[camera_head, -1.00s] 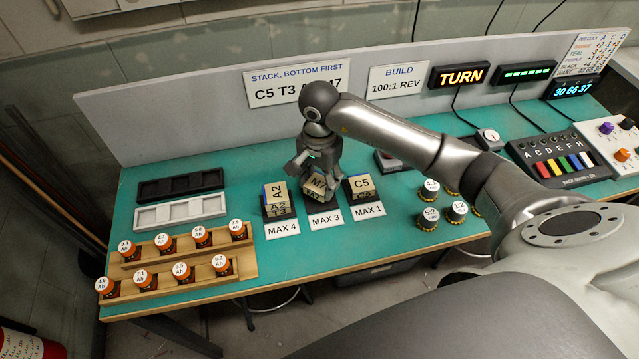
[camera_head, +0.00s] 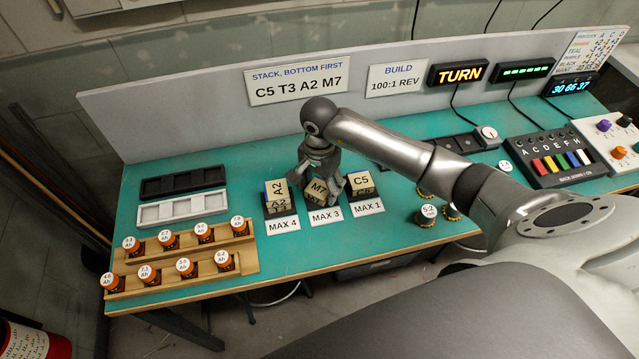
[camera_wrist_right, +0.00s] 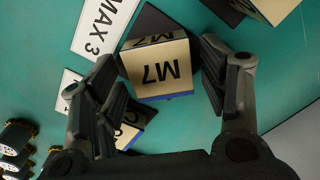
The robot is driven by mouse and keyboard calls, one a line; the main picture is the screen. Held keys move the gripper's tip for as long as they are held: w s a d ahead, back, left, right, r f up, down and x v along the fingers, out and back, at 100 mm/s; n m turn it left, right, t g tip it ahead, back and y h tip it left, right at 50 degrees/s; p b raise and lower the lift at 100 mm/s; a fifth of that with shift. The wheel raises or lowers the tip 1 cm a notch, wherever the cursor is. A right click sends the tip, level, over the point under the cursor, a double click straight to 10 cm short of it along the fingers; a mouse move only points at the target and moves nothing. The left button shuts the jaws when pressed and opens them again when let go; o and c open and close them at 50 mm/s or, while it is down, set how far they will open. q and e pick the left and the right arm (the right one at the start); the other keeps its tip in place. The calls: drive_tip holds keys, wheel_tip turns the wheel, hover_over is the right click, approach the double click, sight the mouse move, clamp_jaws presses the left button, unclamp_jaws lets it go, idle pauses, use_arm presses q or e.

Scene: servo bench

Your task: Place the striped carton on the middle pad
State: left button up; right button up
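No striped carton is plainly visible in these views. A tan block marked M7 (camera_head: 318,187) stands at the middle place, behind the MAX 3 label (camera_head: 326,216). In the right wrist view the M7 block (camera_wrist_right: 157,70) has a blue edge and sits on a dark pad (camera_wrist_right: 152,20). My right gripper (camera_head: 321,182) is over this block. In the wrist view the fingers of my right gripper (camera_wrist_right: 163,88) are spread on both sides of the block, with teal bench showing in gaps beside it. My left gripper is not in view.
A block marked A2 (camera_head: 278,188) stands left, behind MAX 4, and a block marked C5 (camera_head: 361,181) stands close right, behind MAX 1. Orange-capped jars (camera_head: 185,268) fill a wooden rack at the left. Black (camera_head: 182,182) and white (camera_head: 182,209) trays lie behind it.

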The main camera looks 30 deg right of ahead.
sight(319, 188)
drive_tip(key=shift+r, duration=0.1)
drive_tip(key=shift+r+p, duration=0.15)
drive_tip(key=shift+p, duration=0.15)
wheel_tip(319, 188, up, 12)
drive_tip(key=b, duration=0.4)
idle(0.5)
